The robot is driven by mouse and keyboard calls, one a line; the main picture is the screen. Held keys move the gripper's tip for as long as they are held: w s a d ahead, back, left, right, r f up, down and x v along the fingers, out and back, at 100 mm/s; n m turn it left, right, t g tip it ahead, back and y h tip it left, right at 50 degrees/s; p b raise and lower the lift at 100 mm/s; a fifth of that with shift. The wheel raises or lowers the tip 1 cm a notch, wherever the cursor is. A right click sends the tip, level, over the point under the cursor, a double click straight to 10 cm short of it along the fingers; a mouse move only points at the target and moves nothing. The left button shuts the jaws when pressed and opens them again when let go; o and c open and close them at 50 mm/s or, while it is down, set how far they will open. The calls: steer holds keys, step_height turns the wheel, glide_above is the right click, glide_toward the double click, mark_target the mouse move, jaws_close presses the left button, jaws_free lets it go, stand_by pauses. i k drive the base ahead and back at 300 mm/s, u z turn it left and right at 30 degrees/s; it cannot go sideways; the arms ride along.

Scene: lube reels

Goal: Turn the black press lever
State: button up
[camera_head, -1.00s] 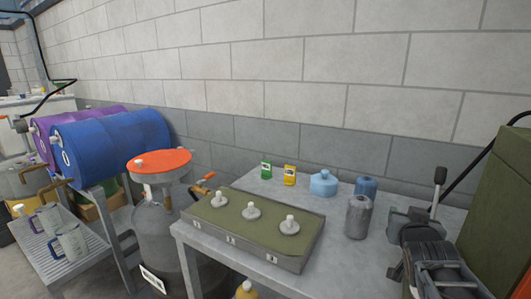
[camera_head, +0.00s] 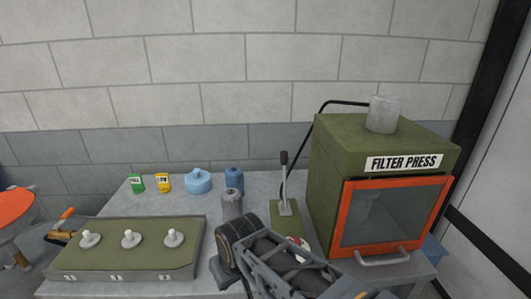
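The press lever (camera_head: 284,185) stands nearly upright on a small green base (camera_head: 288,222), left of the green filter press (camera_head: 335,170). It has a black grip on top and a thin metal shaft. The press has an orange-framed glass door that looks closed, with a pale handle at its bottom. My dark grey arm reaches in from the bottom, in front of the lever's base and below the grip. My gripper's fingers cannot be made out, so I cannot tell whether they are open or shut. I see no contact with the lever.
A grey bottle (camera_head: 231,204) and a blue bottle (camera_head: 234,178) stand left of the lever. Farther left are a light-blue container (camera_head: 199,181), yellow and green packs, and a green panel (camera_head: 150,252) with white knobs. A grey cup (camera_head: 383,114) stands atop the press.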

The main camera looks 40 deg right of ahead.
mark_target(283, 154)
steer(key=u, duration=1.85)
steer(key=k, duration=0.9)
steer(key=z, duration=1)
steer(key=i, duration=0.3)
steer(key=u, duration=0.05)
